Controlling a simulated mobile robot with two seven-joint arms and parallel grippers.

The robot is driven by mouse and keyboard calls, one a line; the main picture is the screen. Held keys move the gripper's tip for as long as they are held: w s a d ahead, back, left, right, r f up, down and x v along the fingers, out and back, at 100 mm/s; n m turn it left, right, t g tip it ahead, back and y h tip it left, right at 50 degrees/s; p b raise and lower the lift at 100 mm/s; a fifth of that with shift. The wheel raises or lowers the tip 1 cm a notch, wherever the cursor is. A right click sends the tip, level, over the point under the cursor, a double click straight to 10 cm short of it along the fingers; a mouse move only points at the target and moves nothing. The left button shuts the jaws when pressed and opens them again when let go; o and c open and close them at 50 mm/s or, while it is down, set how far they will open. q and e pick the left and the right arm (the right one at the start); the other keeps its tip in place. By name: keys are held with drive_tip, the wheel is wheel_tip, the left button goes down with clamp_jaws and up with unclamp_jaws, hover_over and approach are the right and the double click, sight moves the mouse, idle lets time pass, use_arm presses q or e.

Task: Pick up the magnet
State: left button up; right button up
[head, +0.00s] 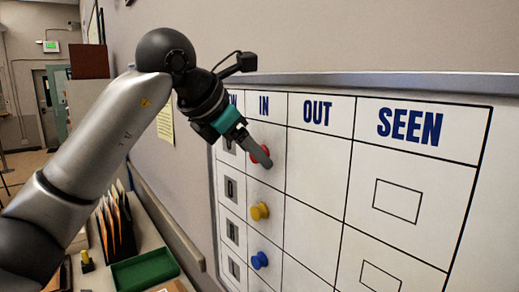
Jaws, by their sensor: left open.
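A whiteboard (315,170) with a printed grid headed IN, OUT and SEEN hangs on the wall. In its IN column are three round magnets, one above another: a red magnet (255,159) in the top row, a yellow magnet (260,211) below it and a blue magnet (260,260) lower still. My left gripper (261,158) is open, with its fingers at the red magnet and partly covering it. I cannot tell whether the fingers touch it. My right gripper is out of view.
Below the board, a counter holds a green tray (145,271), a rack of folders (116,225) and a small yellow-topped item (86,259). A yellow sheet (165,124) is on the wall behind my left arm. The space before the OUT and SEEN columns is clear.

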use_arm(q)
drive_tip(key=shift+f, duration=0.15)
clamp_jaws()
idle(0.5)
